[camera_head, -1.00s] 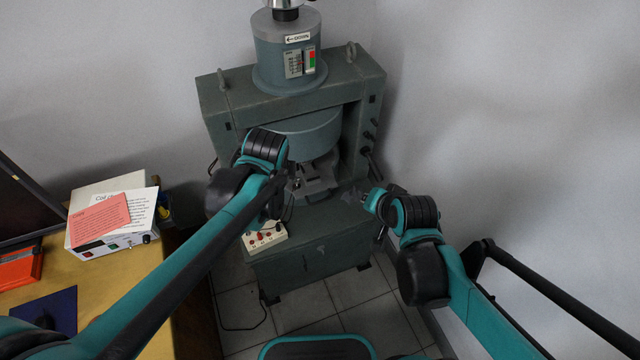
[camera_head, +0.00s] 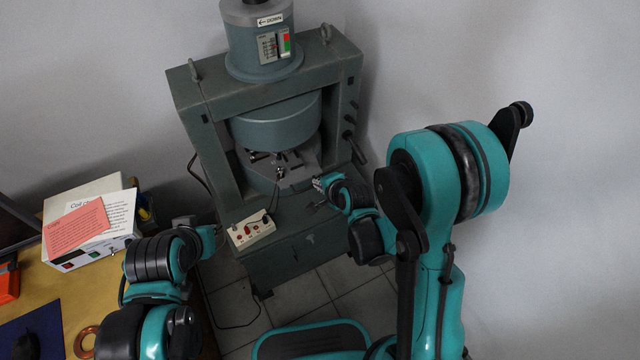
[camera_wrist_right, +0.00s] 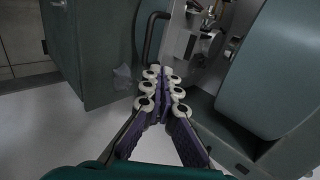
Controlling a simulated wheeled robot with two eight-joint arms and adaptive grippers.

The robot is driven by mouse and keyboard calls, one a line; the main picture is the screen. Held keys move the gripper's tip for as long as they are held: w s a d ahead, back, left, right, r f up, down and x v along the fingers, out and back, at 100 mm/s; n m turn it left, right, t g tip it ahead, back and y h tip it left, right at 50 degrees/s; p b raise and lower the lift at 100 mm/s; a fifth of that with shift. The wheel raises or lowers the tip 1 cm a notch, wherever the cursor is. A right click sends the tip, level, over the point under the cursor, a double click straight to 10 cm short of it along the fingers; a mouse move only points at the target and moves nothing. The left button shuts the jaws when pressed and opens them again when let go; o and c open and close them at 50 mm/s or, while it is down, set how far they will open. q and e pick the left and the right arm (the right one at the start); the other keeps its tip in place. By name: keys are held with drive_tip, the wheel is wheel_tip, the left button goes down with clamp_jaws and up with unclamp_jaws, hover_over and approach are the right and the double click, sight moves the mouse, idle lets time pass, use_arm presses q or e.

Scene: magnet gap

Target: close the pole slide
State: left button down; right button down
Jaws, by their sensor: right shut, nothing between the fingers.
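The grey-green magnet frame (camera_head: 190,110) stands against the back wall, with a round upper pole (camera_head: 278,128) above its gap. What looks like the pole slide (camera_head: 302,170) is a light metal plate with small fittings in that gap; the right wrist view also shows it (camera_wrist_right: 183,38). A black curved handle (camera_wrist_right: 148,38) stands at its edge. My right gripper (camera_head: 318,184) is at the front right of the gap. In the right wrist view my fingers (camera_wrist_right: 163,76) are shut and empty, close to the handle and plate. My left gripper (camera_head: 212,232) is at the control box's left, its fingers unclear.
A cream control box (camera_head: 252,230) with red knobs sits at the magnet's front left. A yellow table (camera_head: 75,285) at left bears a white power unit (camera_head: 85,250) with papers. Levers (camera_head: 352,140) project from the frame's right side. Tiled floor lies in front.

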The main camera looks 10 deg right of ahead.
sight(300, 161)
drive_tip(key=b+x, duration=0.1)
drive_tip(key=x, duration=0.5)
drive_tip(key=shift+f+b, duration=0.15)
drive_tip(key=shift+b, duration=0.15)
drive_tip(key=w, duration=0.1)
drive_tip(key=w+a, duration=0.1)
drive_tip(key=w, duration=0.1)
drive_tip(key=shift+b, duration=0.35)
drive_tip(key=shift+w, duration=0.35)
drive_tip(key=shift+w+a, duration=0.1)
drive_tip(key=w, duration=0.1)
drive_tip(key=w+a, duration=0.1)
drive_tip(key=w, duration=0.2)
drive_tip(key=shift+w+a, duration=0.25)
drive_tip(key=shift+r, duration=0.25)
